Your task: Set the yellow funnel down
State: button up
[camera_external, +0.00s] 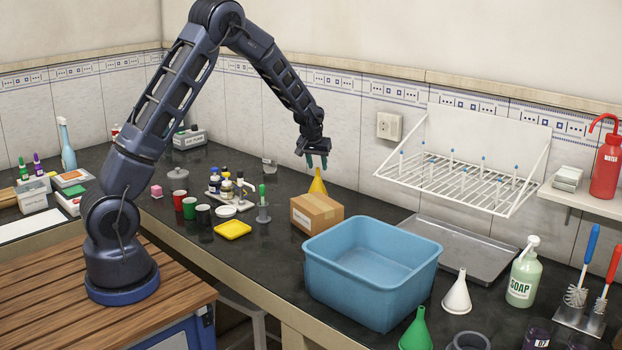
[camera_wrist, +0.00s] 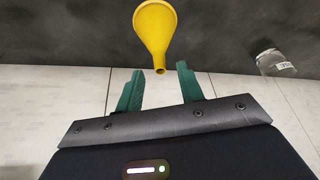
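The yellow funnel (camera_external: 318,185) is on the black bench behind the cardboard box, which hides its lower part. Its wide end is down and its narrow stem points up. In the wrist view the funnel (camera_wrist: 154,32) shows wide end away from me, stem towards my gripper (camera_wrist: 160,72). The two green fingers are apart, with nothing clasped between them. The stem's end appears in line with the gap, just beyond the fingertips. In the external view my gripper (camera_external: 317,160) points down just above the funnel.
The cardboard box (camera_external: 316,213) stands right in front of the funnel, with a blue basin (camera_external: 372,268) to its right. A glass beaker (camera_external: 269,165) stands to the left, near the wall. A white drying rack (camera_external: 465,180) is on the wall at right. Bottles (camera_external: 226,190) stand further left.

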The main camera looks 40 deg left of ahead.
jog(key=s+r+h, duration=0.1)
jog(key=s+r, duration=1.4)
jog(key=r, duration=0.4)
jog(key=s+r+m, duration=0.2)
jog(key=s+r, duration=0.1)
jog(key=s, duration=1.6)
jog(key=s+d+r+m, duration=0.1)
jog(key=s+r+m, duration=0.1)
jog(key=s, duration=1.7)
jog(key=shift+d+r+m+h, duration=0.3)
jog(key=shift+r+h, duration=0.1)
jog(key=shift+r, duration=0.3)
